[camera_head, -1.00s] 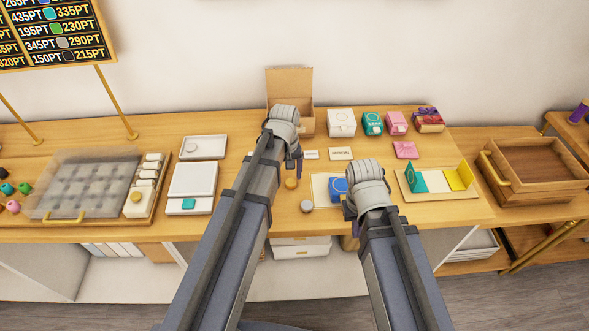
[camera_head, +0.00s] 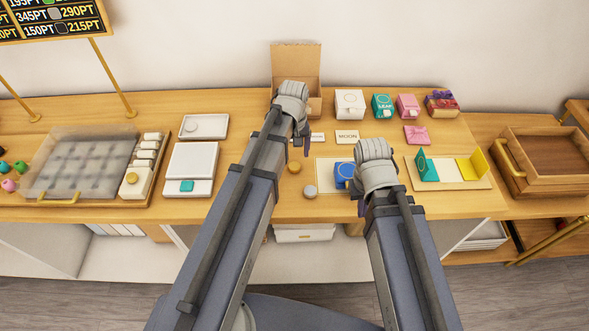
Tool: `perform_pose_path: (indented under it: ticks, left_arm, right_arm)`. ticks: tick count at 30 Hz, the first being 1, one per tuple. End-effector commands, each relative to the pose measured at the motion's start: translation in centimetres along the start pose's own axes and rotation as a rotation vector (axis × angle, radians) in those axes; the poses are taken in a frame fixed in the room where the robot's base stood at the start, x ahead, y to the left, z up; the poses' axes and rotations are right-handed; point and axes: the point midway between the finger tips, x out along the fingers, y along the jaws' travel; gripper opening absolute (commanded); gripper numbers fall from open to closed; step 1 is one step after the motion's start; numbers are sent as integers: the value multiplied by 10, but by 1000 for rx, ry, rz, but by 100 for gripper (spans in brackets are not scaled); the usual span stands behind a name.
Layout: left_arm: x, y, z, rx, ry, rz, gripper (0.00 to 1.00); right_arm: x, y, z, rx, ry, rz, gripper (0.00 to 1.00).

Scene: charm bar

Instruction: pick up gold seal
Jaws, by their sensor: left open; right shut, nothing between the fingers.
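A small round gold seal (camera_head: 294,167) lies on the wooden counter, just behind a silver-grey round seal (camera_head: 310,192). My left gripper (camera_head: 302,146) is above the counter a little beyond the gold seal; it is open with nothing visible in it. The wrist hides most of the fingers. My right gripper (camera_head: 361,205) is shut and empty beside the blue round-topped piece (camera_head: 343,174) on a pale mat (camera_head: 326,182). Another gold round thing (camera_head: 132,178) sits on a cream block at the left.
An open cardboard box (camera_head: 297,66) stands behind my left gripper. Small packets, including a white box (camera_head: 350,103), line the back. A board with teal and yellow cards (camera_head: 448,180) lies right of my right gripper. A white tray (camera_head: 203,126) is at the left.

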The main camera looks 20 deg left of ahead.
Motion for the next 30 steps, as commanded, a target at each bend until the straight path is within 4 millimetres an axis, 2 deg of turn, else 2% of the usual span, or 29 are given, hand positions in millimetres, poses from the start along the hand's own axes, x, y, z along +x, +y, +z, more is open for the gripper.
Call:
perform_pose_path:
  ticks: [5, 16, 26, 30]
  left_arm:
    - [8, 0, 1, 0, 0, 0, 83]
    - [50, 2, 4, 0, 0, 0, 83]
    - [51, 2, 4, 0, 0, 0, 83]
    - [51, 2, 4, 0, 0, 0, 68]
  right_arm:
    - [8, -1, 0, 0, 0, 0, 0]
    - [49, -5, -3, 1, 0, 0, 0]
    - [50, -5, -3, 0, 0, 0, 0]
    - [50, -5, -3, 0, 0, 0, 0]
